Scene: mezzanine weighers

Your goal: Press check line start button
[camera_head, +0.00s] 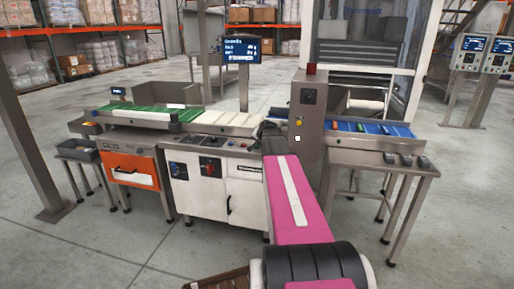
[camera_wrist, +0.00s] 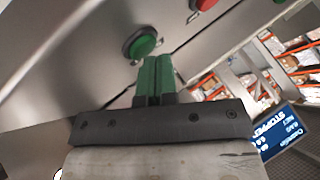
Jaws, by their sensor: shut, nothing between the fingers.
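A round green button (camera_wrist: 141,44) with a dark collar sits on a grey metal panel in the wrist view. My gripper (camera_wrist: 155,60) has green fingers pressed together with nothing between them. The fingertips are just below and slightly right of the button in the picture; I cannot tell whether they touch it. In the head view my pink arm reaches to the check line's control cabinet (camera_head: 243,200), and my gripper's dark end is by the panel beside the grey upright box (camera_head: 307,112). The green button cannot be made out there.
A red button (camera_wrist: 205,4) is on the panel, right of the green one. A display (camera_wrist: 275,131) seems to read "STOPPED"; it also stands behind the line in the head view (camera_head: 241,49). A blue conveyor (camera_head: 372,128) lies right, a green belt (camera_head: 150,113) left.

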